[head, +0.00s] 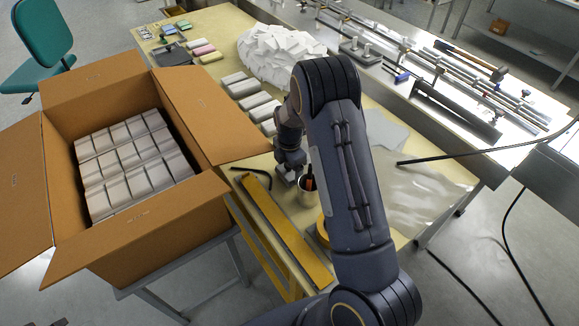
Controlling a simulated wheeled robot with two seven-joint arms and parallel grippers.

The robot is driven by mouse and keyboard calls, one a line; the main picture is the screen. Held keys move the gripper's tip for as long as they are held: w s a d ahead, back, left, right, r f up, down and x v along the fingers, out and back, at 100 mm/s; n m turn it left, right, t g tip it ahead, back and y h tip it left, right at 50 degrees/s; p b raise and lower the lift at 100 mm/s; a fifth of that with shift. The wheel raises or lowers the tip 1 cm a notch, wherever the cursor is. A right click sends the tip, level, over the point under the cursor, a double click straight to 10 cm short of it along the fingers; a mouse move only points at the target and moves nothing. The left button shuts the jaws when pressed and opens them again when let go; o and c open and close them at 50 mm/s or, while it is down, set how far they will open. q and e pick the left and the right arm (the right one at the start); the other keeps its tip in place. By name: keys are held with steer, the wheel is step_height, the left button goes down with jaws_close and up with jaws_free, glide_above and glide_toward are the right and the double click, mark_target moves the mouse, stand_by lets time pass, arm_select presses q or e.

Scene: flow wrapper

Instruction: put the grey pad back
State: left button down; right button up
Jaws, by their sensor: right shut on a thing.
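My right arm reaches up from the bottom right, and its gripper (290,176) points down over the cream table, beside a cup with dark and orange items. It is shut on a small grey thing, which I take to be the grey pad (284,181); the jaws and wrist hide most of it. Several coloured pads lie at the far left of the table, among them a pink pad (204,49), a yellow-green pad (211,57) and a green pad (184,25). A dark grey tray (172,55) lies beside them. My left gripper is not in view.
An open cardboard box (205,103) of white packs stands at the left. White packs (249,94) and a white heap (280,47) lie on the table. A yellow bar (285,236) runs along the near edge, with a black hooked tool near it. Clear film lies at the right.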

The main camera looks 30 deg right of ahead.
steer(key=shift+f+b, duration=0.55)
steer(key=shift+f, duration=0.05)
steer(key=o, duration=1.1)
steer(key=shift+c, duration=0.2)
step_height(320, 180, up, 8)
steer(key=p, duration=0.4)
steer(key=s+a+r+m+t+y, duration=0.35)
steer(key=s+r+m, duration=0.7)
steer(key=r, duration=0.55)
steer(key=s+a+r+m, duration=0.1)
steer(key=s+a+m, duration=0.1)
steer(key=s, duration=0.4)
steer(key=s+a+r+m+t, duration=0.1)
steer(key=s+a+m, duration=0.2)
steer(key=s, duration=0.3)
steer(key=s+a+r+m+t+b, duration=0.1)
steer(key=s+a+m, duration=0.2)
steer(key=s+m, duration=0.2)
steer(key=shift+s+r, duration=0.15)
steer(key=shift+s, duration=0.65)
